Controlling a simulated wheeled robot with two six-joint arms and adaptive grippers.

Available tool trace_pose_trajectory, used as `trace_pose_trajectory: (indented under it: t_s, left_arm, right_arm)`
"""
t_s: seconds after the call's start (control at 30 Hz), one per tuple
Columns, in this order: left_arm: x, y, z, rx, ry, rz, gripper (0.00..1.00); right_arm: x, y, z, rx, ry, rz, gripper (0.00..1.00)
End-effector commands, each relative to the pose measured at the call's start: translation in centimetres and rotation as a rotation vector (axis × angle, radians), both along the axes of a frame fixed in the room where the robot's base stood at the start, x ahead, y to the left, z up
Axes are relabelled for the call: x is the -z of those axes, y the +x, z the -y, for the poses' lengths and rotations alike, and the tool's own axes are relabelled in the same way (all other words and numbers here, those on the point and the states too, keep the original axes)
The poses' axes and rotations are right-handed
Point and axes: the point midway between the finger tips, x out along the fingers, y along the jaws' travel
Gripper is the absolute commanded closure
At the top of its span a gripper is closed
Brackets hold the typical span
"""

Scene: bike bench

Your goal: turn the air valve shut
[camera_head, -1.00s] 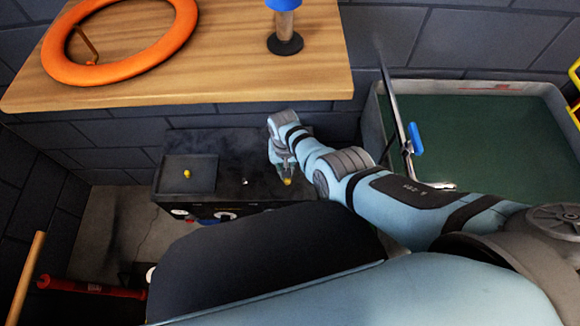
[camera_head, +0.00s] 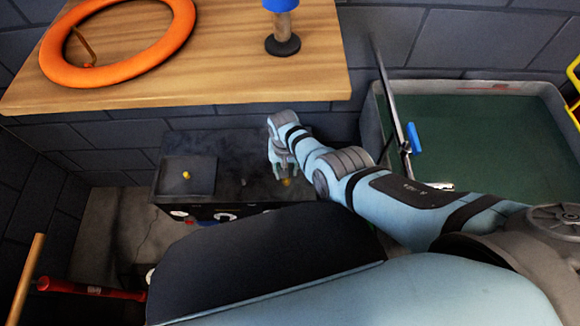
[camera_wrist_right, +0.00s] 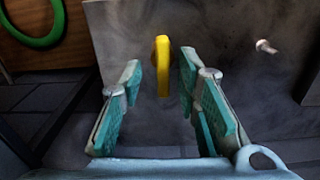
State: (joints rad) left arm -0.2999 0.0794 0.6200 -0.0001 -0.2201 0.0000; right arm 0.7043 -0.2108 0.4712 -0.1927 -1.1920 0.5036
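The air valve shows as a yellow handle (camera_wrist_right: 162,65) standing upright in the right wrist view, ahead of a grey, smoky surface. My right gripper (camera_wrist_right: 160,80) is open, with one teal-padded finger on each side of the handle. I see a gap on both sides of it. In the head view my right gripper (camera_head: 284,172) points down over the right part of a dark bench box, and a little yellow (camera_head: 286,182) shows at its fingertips. My arm hides part of that spot. My left gripper is not in view.
The dark box (camera_head: 230,150) carries a square plate with a yellow knob (camera_head: 186,175) on the left. A wooden shelf (camera_head: 220,80) with an orange ring (camera_head: 75,72) is behind. A grey-rimmed green tub (camera_head: 480,130) is at right. Haze hangs over the box.

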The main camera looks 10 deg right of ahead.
Motion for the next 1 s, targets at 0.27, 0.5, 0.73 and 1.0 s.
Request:
trace_pose_trajectory:
  t_s: [0.27, 0.5, 0.73, 1.0]
  left_arm:
    - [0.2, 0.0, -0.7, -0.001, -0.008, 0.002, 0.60]
    - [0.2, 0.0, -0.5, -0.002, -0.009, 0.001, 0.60]
    - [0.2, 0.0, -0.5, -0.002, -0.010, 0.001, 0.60]
    - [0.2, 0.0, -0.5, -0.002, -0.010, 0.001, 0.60]
  right_arm:
    - [-1.1, 0.1, -0.1, 0.001, 0.001, 0.002, 0.70]
    - [-6.7, 0.0, 0.1, 0.002, 0.003, 0.004, 0.70]
    - [-11.5, -0.1, 0.2, 0.000, 0.003, 0.002, 0.70]
    - [-12.2, -0.1, 0.2, 0.000, 0.002, 0.001, 0.70]
